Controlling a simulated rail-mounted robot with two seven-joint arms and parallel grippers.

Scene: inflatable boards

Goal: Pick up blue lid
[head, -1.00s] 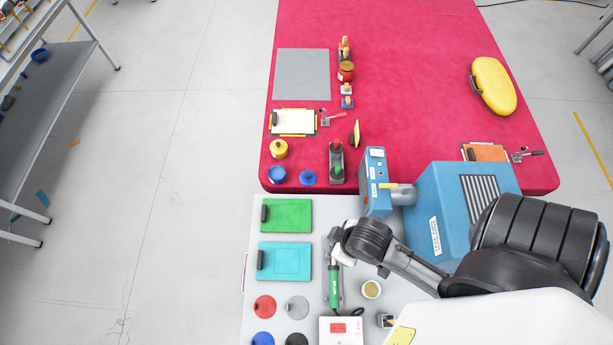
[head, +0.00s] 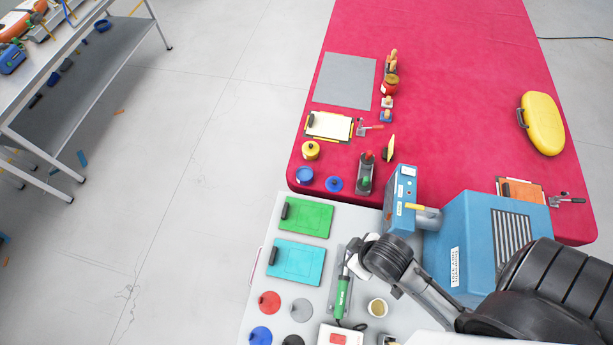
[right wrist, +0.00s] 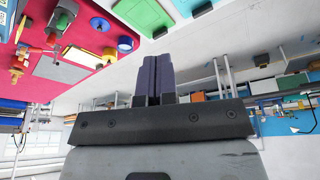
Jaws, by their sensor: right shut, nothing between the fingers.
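The blue lid (head: 334,183), a flat disc with a knob, lies on the red table near its front edge, just right of a blue pot (head: 304,175). In the right wrist view the lid (right wrist: 100,24) shows at upper left near the blue pot (right wrist: 125,44). My right gripper (right wrist: 152,75) is shut and empty, apart from the lid. In the head view my right arm reaches over the pale table, and its fingertips are not clear there. My left gripper is not in view.
A pale table (head: 257,288) holds green and cyan boards, coloured discs including a blue one (head: 260,335), and a green-handled tool (head: 342,292). A blue machine (head: 470,245) stands at right.

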